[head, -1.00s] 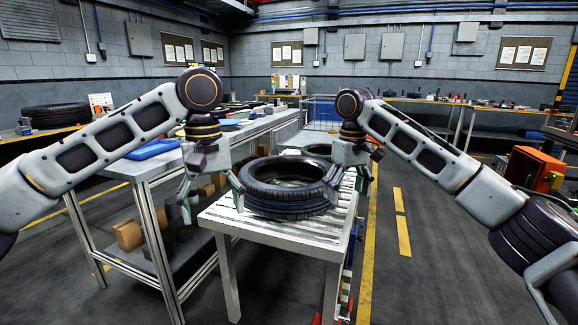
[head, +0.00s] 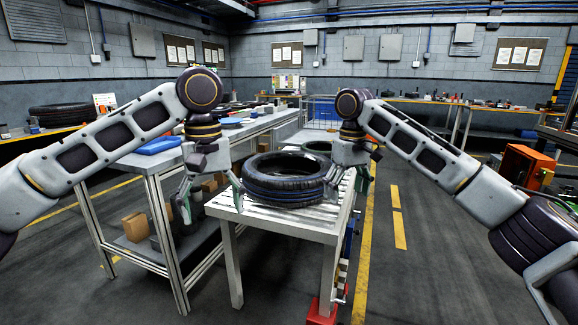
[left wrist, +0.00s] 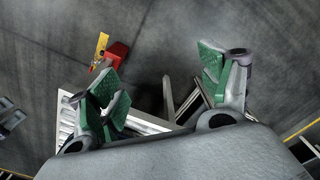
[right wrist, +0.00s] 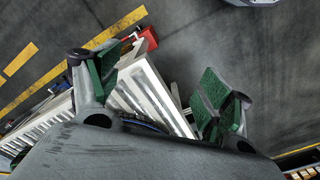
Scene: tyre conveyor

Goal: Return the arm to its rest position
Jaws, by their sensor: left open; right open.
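The black tyre (head: 285,190) lies flat on the white slatted conveyor table (head: 285,222) in the middle of the head view. My left gripper (head: 212,198) is open and empty, left of the tyre and beside the table's left edge. My right gripper (head: 346,186) is open and empty at the tyre's right side; one finger overlaps the tyre's edge in the picture, and I cannot tell whether it touches. The wrist views show both pairs of green-padded fingers, left (left wrist: 160,85) and right (right wrist: 155,90), apart with nothing between the pads.
A workbench (head: 150,163) with a blue item (head: 158,146) on top and boxes (head: 135,226) below stands at left. Another tyre (head: 60,115) lies on a back-left bench. An orange box (head: 527,166) stands at right. The floor right of the conveyor is clear.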

